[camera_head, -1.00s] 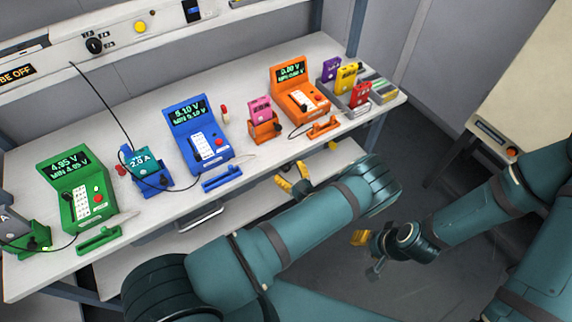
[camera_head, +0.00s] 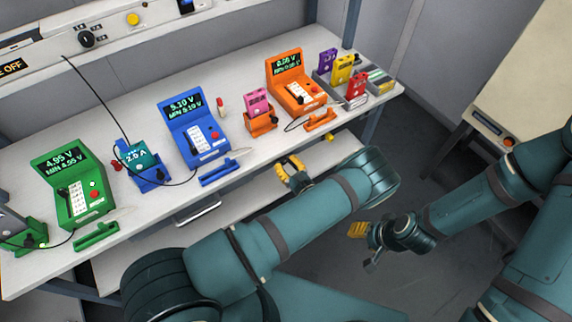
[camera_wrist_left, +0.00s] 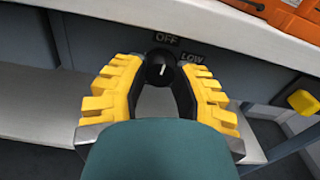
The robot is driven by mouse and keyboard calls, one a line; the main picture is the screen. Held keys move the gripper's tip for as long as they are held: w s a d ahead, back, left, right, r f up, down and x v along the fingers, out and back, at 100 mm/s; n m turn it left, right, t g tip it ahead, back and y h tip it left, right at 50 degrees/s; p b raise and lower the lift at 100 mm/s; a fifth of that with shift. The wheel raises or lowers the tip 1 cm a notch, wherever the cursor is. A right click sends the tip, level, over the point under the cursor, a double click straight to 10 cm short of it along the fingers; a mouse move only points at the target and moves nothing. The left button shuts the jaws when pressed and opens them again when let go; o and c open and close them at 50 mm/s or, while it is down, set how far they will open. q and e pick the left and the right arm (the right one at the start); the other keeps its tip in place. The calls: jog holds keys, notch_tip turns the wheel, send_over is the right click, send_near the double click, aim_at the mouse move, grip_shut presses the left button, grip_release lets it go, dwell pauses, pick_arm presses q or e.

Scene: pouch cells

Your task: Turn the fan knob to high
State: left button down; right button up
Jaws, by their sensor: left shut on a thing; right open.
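A round black knob (camera_wrist_left: 160,68) with a white mark is on the grey front panel under the bench edge in the left wrist view. The mark points roughly up, toward the OFF label (camera_wrist_left: 166,39); a LOW label (camera_wrist_left: 192,58) is to its right. A HIGH label does not show. My left gripper (camera_wrist_left: 158,74) has its yellow fingertips closed on the knob's two sides. In the head view my left gripper (camera_head: 289,167) is at the bench's front edge, and the knob is hidden. My right gripper (camera_head: 360,230) is open and empty above the floor.
The bench top (camera_head: 130,105) holds a green meter (camera_head: 75,190), a blue meter (camera_head: 195,130) and an orange meter (camera_head: 298,82). Another black knob (camera_head: 86,40) is on the back panel. A lower shelf (camera_head: 240,208) runs below the bench. A yellow part (camera_wrist_left: 303,102) sticks out right of the knob.

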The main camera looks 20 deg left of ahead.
pick_arm(q)
jog(key=m+b, duration=0.1)
jog(key=m, duration=0.1)
jog(key=shift+m, duration=0.4)
jog(key=shift+m+b, duration=0.6)
jog(key=shift+m, duration=1)
jog(key=c, duration=0.6)
grip_release()
jog(key=shift+a, duration=0.1)
